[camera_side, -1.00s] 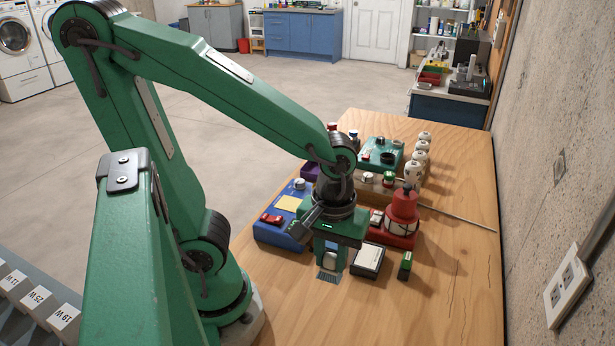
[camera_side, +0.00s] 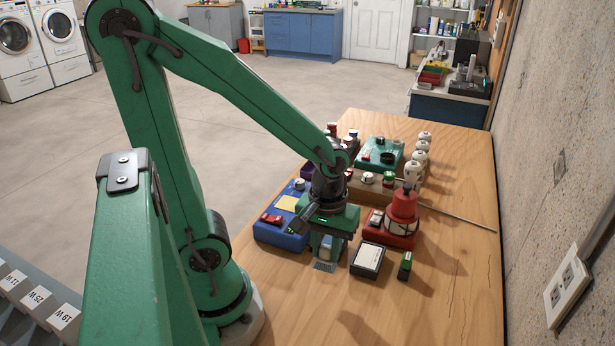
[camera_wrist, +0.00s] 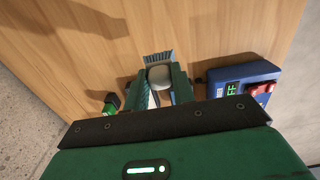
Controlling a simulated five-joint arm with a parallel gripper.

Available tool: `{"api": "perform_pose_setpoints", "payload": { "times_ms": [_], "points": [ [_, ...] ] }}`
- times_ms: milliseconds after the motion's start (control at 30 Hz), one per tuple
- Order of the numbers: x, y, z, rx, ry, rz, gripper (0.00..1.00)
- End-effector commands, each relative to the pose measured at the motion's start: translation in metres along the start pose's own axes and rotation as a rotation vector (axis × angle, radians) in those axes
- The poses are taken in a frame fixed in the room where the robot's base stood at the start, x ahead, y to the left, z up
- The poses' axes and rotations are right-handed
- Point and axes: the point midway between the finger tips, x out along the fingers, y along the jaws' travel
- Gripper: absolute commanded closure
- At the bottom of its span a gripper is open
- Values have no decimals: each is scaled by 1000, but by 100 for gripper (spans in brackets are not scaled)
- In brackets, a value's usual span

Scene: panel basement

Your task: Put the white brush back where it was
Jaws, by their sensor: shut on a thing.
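The white brush (camera_side: 326,246) is between the fingers of my gripper (camera_side: 326,254), with its grey-blue bristles pointing down towards the wooden table. In the wrist view, the brush's rounded pale body (camera_wrist: 160,76) sits between the two green fingers of my gripper (camera_wrist: 163,85), which is shut on it. Its bristles stick out beyond the fingertips. Whether the bristles touch the table is hard to tell. My gripper hangs between the blue box (camera_side: 266,233) and the white-faced dark block (camera_side: 368,260).
A red lantern-like object (camera_side: 402,205) on a red base stands right of my gripper. A small green block (camera_side: 405,265) stands beside the dark block. White knobs (camera_side: 420,155) and a teal box (camera_side: 372,160) are farther back. The table front (camera_side: 400,315) is clear.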

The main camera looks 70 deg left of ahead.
Motion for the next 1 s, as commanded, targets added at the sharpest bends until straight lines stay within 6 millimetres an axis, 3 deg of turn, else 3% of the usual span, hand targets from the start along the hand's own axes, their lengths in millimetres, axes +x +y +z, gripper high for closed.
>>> {"api": "perform_pose_setpoints", "payload": {
  "times_ms": [500, 1000],
  "points": [
    [32, -23, -48, -3, -1, -1, 96],
    [44, -25, -52, 1, -2, -1, 96]
  ]
}}
